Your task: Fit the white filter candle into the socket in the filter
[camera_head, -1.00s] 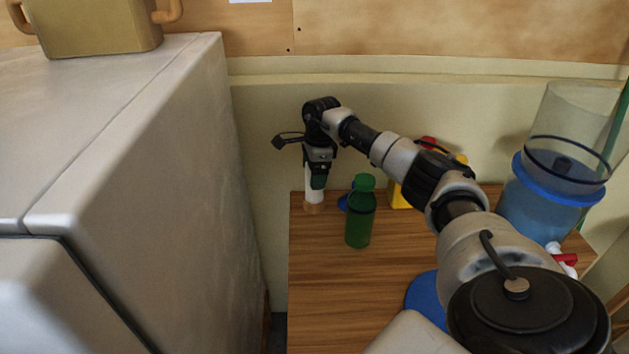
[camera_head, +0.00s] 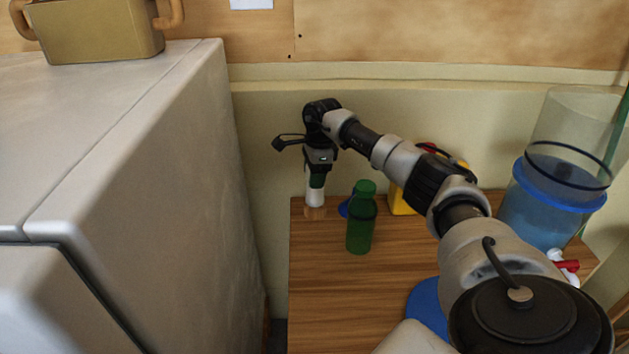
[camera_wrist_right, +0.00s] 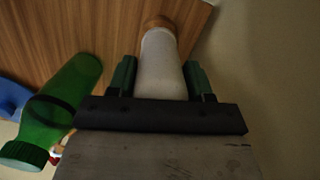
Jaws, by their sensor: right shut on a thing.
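The white filter candle (camera_head: 315,196), with a tan end at its bottom, stands upright at the back left corner of the wooden table. My right gripper (camera_head: 316,182) points down and is shut on the candle's upper part. In the right wrist view the candle (camera_wrist_right: 160,62) sits between the two green fingers (camera_wrist_right: 158,78). The filter (camera_head: 546,208), a blue-tinted container with a blue rim and a clear upper cylinder, stands at the table's back right. A dark round piece shows inside it; I cannot make out the socket clearly. My left gripper is not in view.
A green bottle (camera_head: 361,218) stands just right of the candle and also shows in the right wrist view (camera_wrist_right: 62,105). A yellow container (camera_head: 402,199) is behind my arm. A blue disc (camera_head: 426,303) lies in front. A large pale cabinet (camera_head: 150,170) rises at left.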

